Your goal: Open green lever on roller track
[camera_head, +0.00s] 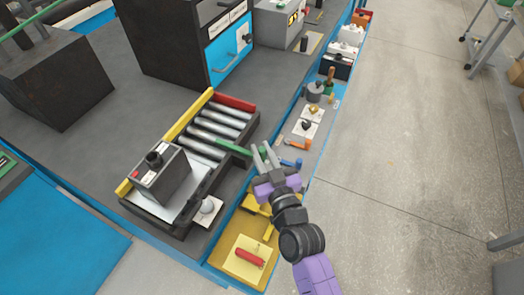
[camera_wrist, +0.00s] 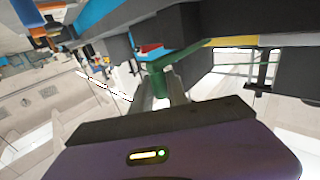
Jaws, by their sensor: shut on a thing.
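The roller track (camera_head: 182,126) lies on the dark bench, with silver rollers and yellow and red edge bars. The green lever (camera_head: 236,148) sticks out from the track's right side toward my gripper (camera_head: 266,157). In the wrist view the green lever (camera_wrist: 160,77) reaches down between the fingers of my gripper (camera_wrist: 161,92). The fingers are shut on its end. The exact contact is partly hidden by the fingers in both views.
A grey battery box (camera_head: 160,175) sits at the track's near end. A yellow tray (camera_head: 228,258) holds a red-handled item in front. A blue-fronted machine (camera_head: 226,50) stands behind. Small levers and knobs line the bench's right edge.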

